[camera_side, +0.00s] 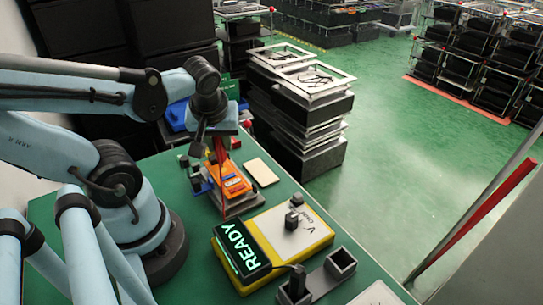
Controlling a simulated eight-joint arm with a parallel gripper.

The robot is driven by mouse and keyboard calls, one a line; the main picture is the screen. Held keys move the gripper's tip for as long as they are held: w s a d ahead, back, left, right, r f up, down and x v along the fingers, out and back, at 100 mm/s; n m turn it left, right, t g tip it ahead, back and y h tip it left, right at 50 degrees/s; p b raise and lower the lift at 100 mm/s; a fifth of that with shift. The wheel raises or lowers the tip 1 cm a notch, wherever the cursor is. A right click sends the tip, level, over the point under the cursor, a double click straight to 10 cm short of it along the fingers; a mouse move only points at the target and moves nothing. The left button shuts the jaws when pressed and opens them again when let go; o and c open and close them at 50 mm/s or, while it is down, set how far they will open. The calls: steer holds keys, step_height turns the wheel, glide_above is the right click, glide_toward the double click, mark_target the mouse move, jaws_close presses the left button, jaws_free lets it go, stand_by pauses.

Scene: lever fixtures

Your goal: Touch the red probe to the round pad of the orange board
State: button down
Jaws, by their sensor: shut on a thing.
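My gripper (213,143) points down over the far part of the green table and is shut on the red probe (220,160). The probe hangs roughly upright, a thin red shape in front of the orange board (236,183). The board lies in a dark fixture left of a beige plate. The probe's tip is too small to make out, so I cannot tell whether it touches the board. The round pad cannot be picked out at this size.
A yellow tester (300,236) with a lit green "READY" display (241,250) stands nearer the camera. A grey holder with square sockets (328,275) is at the front. A beige plate (261,172) lies right of the board. Small dark blocks sit left of the board.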

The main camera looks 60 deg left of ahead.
steer(key=shift+f, duration=0.55)
stand_by(1.2)
steer(key=shift+r, duration=3.55)
